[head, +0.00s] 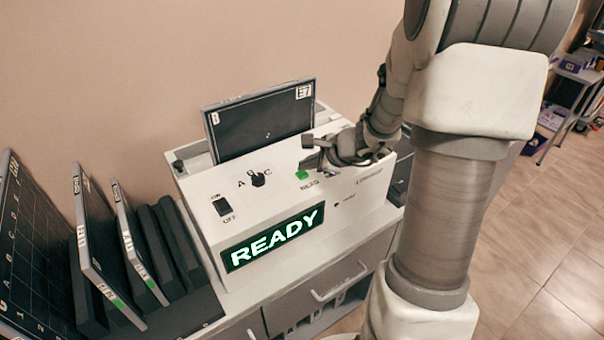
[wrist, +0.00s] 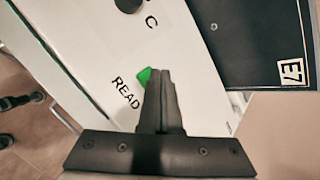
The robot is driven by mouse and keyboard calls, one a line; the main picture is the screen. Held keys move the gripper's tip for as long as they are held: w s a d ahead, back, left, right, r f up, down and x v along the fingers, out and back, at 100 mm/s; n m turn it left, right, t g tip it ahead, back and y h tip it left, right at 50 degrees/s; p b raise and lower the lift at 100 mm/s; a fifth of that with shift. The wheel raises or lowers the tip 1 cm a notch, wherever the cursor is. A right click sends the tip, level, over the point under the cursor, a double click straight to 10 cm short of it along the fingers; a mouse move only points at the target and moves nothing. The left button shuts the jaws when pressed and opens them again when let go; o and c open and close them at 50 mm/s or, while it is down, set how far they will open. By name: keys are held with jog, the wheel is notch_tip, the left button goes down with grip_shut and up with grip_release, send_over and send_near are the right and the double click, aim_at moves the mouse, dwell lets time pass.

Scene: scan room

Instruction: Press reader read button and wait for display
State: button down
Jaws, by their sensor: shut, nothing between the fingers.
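The reader (head: 290,205) is a white box on a cabinet. A dark panel marked "B" and "E7" (head: 262,122) stands upright in the reader's back slot.
An A/C selector knob (head: 258,179) and an ON/OFF switch (head: 221,208) sit on the reader's top, left of the button. Several dark panels (head: 100,235) stand in a rack at the left. A wall is behind; open floor (head: 540,250) lies at the right.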

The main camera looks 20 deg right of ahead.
aim_at(306, 175)
jog(key=shift+f+b, duration=0.55)
jog(key=shift+b, duration=0.1)
dwell(0.6)
jog(key=shift+r, duration=0.15)
jog(key=shift+r+p, duration=0.7)
jog(key=shift+r, duration=0.1)
notch_tip(306, 175, up, 5)
jog(key=p, duration=0.4)
jog(key=shift+r, duration=0.1)
dwell(0.7)
